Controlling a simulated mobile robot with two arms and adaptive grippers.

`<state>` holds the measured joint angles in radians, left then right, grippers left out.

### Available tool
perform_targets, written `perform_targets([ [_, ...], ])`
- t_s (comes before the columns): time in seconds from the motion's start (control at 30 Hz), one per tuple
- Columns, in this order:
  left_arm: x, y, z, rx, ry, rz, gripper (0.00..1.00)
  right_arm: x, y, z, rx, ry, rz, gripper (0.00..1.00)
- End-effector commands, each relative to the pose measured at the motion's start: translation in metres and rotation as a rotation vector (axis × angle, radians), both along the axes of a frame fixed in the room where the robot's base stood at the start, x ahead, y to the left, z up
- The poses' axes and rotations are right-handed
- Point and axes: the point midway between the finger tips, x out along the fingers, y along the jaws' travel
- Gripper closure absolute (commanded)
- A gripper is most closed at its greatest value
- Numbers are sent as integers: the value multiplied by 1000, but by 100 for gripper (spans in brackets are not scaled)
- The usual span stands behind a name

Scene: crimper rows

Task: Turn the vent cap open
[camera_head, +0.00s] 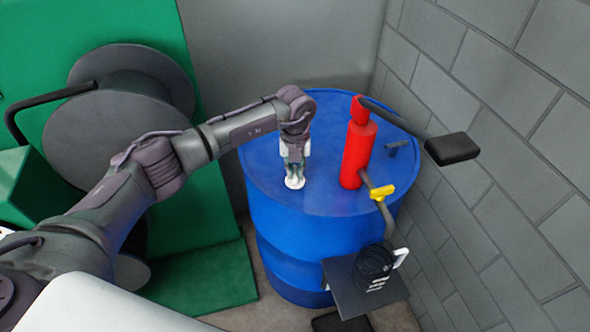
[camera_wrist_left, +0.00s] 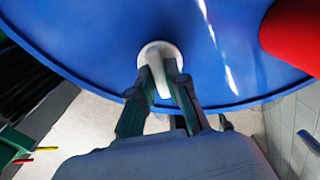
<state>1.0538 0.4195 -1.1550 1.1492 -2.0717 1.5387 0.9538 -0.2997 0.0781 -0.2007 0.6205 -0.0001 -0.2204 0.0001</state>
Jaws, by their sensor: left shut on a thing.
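The white vent cap (camera_head: 295,182) sits on the blue drum's top (camera_head: 262,162), left of the red pump. My left gripper (camera_head: 294,172) points down onto it from above. In the left wrist view the cap (camera_wrist_left: 148,50) shows as a round white base with a raised grip. The fingers of my left gripper (camera_wrist_left: 162,80) are shut on that raised grip, one on each side. The fingers hide part of the cap. My right gripper is not in view.
A red hand pump (camera_head: 358,150) with a black handle (camera_head: 452,148) stands on the drum close to the right. A yellow valve lever (camera_head: 382,192) and a dark shelf (camera_head: 365,285) are at the drum's front right. A grey block wall (camera_head: 500,110) bounds the right side. A large reel (camera_head: 115,125) stands left.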

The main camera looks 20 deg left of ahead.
Motion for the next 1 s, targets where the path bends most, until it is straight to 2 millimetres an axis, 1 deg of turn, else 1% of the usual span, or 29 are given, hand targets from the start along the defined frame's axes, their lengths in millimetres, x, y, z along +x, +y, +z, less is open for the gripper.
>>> perform_targets([
  [0.2,1,0,1,-1,-3,151,100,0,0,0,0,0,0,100],
  [0.43,1,0,1,-1,-3,251,100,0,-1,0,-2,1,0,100],
  [0.63,1,0,1,-1,-3,289,100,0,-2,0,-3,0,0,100],
  [1.0,1,0,1,-1,-3,297,100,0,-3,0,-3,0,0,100],
])
